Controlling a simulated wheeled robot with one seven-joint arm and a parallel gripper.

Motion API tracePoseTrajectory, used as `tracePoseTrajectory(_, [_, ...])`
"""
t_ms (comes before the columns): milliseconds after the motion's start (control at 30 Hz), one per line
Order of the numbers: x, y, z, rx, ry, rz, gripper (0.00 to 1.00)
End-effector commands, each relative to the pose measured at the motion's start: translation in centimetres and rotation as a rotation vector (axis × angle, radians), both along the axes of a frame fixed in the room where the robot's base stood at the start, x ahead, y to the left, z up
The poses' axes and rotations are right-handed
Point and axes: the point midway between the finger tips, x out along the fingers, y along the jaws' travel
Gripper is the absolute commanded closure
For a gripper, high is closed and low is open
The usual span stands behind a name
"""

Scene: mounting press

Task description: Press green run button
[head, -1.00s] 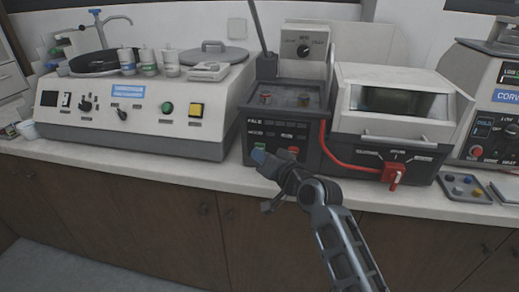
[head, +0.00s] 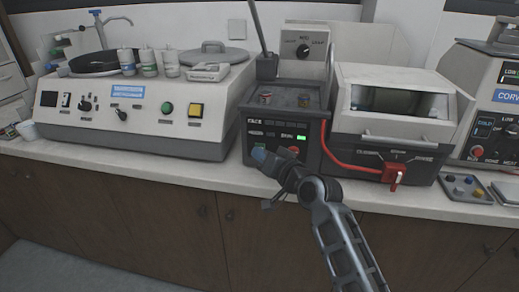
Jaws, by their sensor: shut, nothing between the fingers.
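The mounting press (head: 285,115) is the dark box in the middle of the bench. Its front panel has rows of small labels, a lit green indicator (head: 301,137) at the right, and a red button (head: 294,150) lower down. The green button (head: 259,146) at the lower left of the panel is mostly hidden behind my gripper.
A grey-white machine (head: 130,112) at the left has its own green button (head: 167,107) and a yellow one. A lidded machine (head: 392,110) with a red switch (head: 395,174) and red cable stands close at the right. A small tray (head: 466,190) lies further right.

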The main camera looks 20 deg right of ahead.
Motion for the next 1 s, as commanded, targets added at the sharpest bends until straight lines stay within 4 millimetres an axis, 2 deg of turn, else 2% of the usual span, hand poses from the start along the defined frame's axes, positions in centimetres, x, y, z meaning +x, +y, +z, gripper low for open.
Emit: tracePoseTrajectory(1000, [-1.7, 1.2, 0.1, 0.0, 0.001, 0.001, 1.0])
